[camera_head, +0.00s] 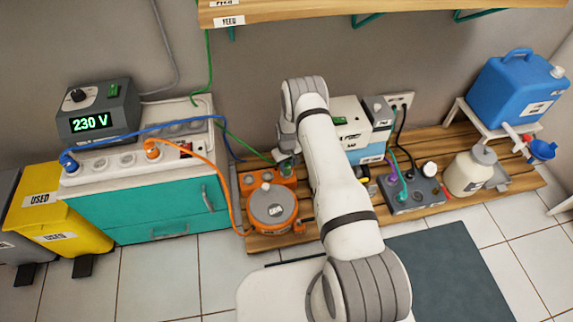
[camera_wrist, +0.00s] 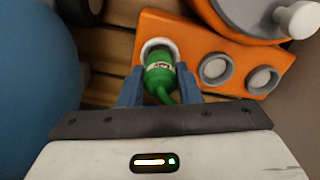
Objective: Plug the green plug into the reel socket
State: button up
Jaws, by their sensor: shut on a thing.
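My gripper (camera_wrist: 159,86) is shut on the green plug (camera_wrist: 160,73), with one blue finger on each side of it. The plug's front end is at the pale ring of one socket (camera_wrist: 152,44) on the orange reel base (camera_wrist: 190,42). The plug overlaps that ring, so I cannot tell how deep it sits. Two other grey-ringed sockets (camera_wrist: 262,79) on the reel face are empty. In the head view the orange reel (camera_head: 270,205) stands on the wooden pallet, and my wrist is over its back right corner. The green cord (camera_head: 247,143) runs down from the wall to there.
An orange cord (camera_head: 196,159) and a blue cord (camera_head: 140,138) run from a power strip on the teal cabinet (camera_head: 150,211). A white and blue box (camera_head: 366,143) stands close right of my arm. A grey power block (camera_head: 411,196) with cords lies further right.

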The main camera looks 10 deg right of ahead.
aim_at(287, 164)
jog(key=shift+f+b, duration=0.85)
jog(key=shift+f, duration=0.1)
jog(key=o, duration=1.1)
jog(key=shift+r, duration=0.15)
notch_tip(287, 164, up, 8)
jog(key=p, duration=0.2)
jog(key=shift+f+p, duration=0.2)
jog(key=shift+p, duration=0.2)
